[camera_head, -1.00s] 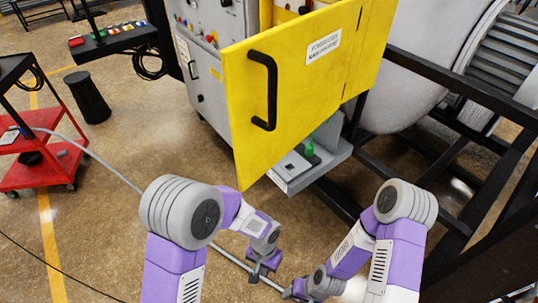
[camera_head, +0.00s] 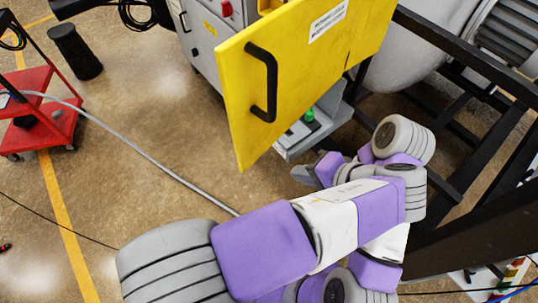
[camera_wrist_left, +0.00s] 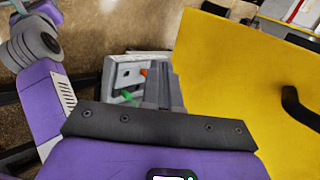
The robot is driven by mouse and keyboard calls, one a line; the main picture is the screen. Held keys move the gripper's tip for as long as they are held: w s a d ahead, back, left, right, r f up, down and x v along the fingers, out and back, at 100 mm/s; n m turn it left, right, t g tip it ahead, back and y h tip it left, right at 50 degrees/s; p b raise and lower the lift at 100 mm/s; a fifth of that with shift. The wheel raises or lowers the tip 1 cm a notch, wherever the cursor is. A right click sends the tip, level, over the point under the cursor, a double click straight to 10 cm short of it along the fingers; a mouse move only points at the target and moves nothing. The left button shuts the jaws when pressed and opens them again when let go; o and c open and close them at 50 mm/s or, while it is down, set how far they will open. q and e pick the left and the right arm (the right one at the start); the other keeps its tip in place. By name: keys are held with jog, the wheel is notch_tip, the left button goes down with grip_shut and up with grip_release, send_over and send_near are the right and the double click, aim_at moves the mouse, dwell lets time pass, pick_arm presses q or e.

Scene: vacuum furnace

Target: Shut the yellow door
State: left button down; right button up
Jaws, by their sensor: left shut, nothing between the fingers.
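The yellow door (camera_head: 300,75) stands open, with a black bar handle (camera_head: 262,82) on its face. It fills the right of the left wrist view (camera_wrist_left: 235,75), where the handle (camera_wrist_left: 300,108) shows at the edge. My left arm reaches across the front. My left gripper (camera_head: 305,173) is below the door, near its lower edge and the grey control box. In the left wrist view its fingers (camera_wrist_left: 156,88) are together and empty, left of the door. They appear apart from it. My right gripper is not visible.
The grey box (camera_head: 312,130) with a green button sits under the door. A black frame (camera_head: 460,130) and the round furnace body (camera_head: 410,50) stand to the right. A red cart (camera_head: 40,115) is at left, with open floor (camera_head: 150,150) between.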

pick_arm(q)
jog(key=w+a+f, duration=0.5)
jog(key=w+a, duration=0.1)
jog(key=a, duration=0.1)
jog(key=shift+w, duration=0.25)
